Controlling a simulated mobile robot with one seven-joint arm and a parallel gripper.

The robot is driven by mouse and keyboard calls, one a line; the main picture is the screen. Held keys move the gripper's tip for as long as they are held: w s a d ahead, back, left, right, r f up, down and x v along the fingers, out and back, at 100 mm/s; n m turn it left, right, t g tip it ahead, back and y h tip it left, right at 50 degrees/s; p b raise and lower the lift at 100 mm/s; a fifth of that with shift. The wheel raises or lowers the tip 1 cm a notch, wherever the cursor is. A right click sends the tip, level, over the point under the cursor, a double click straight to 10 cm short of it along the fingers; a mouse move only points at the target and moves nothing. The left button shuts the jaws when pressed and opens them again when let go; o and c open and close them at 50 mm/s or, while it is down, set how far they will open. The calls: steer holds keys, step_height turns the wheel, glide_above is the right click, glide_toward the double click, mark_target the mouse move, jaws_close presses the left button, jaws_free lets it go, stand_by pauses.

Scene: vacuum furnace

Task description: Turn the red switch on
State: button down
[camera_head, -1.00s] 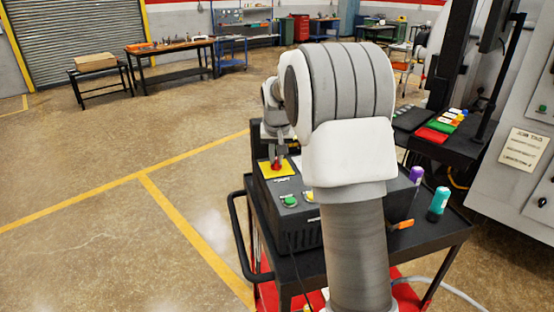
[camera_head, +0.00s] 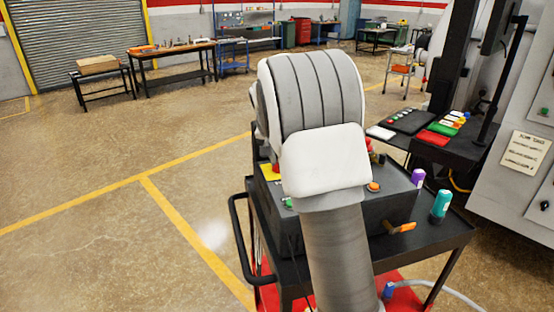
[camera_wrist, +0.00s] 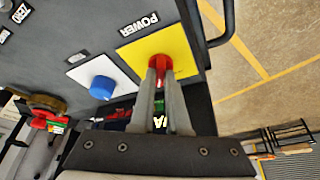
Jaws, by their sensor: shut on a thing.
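The red switch (camera_wrist: 157,62) sits on a yellow plate (camera_wrist: 138,50) marked POWER, on a dark control box. In the wrist view, my gripper (camera_wrist: 160,78) reaches down to the switch, with its two fingers closed on either side of the red part. In the head view, my arm hides the gripper and the switch; only an edge of the yellow plate (camera_head: 267,173) shows. I cannot tell the exact turn angle of the switch.
A blue knob (camera_wrist: 102,87) on a white plate is beside the yellow plate. The control box (camera_head: 385,215) stands on a black cart with purple and teal bottles (camera_head: 440,204). A tray table with coloured items is at the right. Open floor lies to the left.

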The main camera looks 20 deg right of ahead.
steer(key=c, duration=0.9)
jaws_free()
steer(key=shift+r, duration=0.1)
steer(key=v, duration=1.7)
steer(key=shift+r+b, duration=0.15)
steer(key=shift+b, duration=0.2)
